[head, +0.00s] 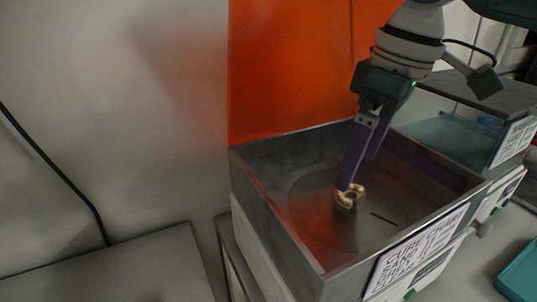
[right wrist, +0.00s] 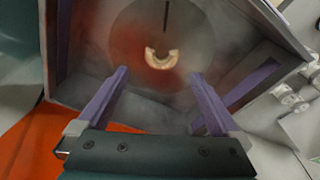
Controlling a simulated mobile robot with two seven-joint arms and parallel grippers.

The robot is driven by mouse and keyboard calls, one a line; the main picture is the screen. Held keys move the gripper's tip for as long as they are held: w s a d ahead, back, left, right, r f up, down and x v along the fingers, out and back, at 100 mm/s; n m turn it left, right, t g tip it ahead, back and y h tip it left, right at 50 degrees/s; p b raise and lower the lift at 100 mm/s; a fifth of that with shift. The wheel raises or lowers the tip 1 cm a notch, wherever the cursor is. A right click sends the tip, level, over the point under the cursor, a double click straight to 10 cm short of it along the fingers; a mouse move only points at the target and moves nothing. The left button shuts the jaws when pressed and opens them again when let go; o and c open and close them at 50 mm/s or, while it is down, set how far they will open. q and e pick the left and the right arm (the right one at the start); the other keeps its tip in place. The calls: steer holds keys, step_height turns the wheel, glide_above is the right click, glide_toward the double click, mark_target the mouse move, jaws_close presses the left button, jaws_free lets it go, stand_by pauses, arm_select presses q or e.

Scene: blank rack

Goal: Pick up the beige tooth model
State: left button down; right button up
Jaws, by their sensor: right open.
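The beige tooth model (head: 350,198) is a small horseshoe-shaped piece on the floor of a grey open-topped metal box (head: 290,142). In the right wrist view the tooth model (right wrist: 162,58) lies on a round dark plate, ahead of and between the fingertips. My right gripper (head: 348,183) reaches down into the box with its purple fingers, the tips close to the model in the head view. In the right wrist view the fingers (right wrist: 158,75) are wide apart with nothing between them. I cannot tell whether a fingertip touches the model. My left gripper is not in view.
The box walls surround the model on all sides, with a printed label (head: 419,249) on the front. A similar box with a teal inside (head: 452,133) stands to the right. An orange panel (head: 290,70) rises behind. A teal tray (head: 520,275) lies at the lower right.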

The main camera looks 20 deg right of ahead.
steer(key=f, duration=0.5)
steer(key=shift+w+a, duration=0.2)
steer(key=c, duration=1.5)
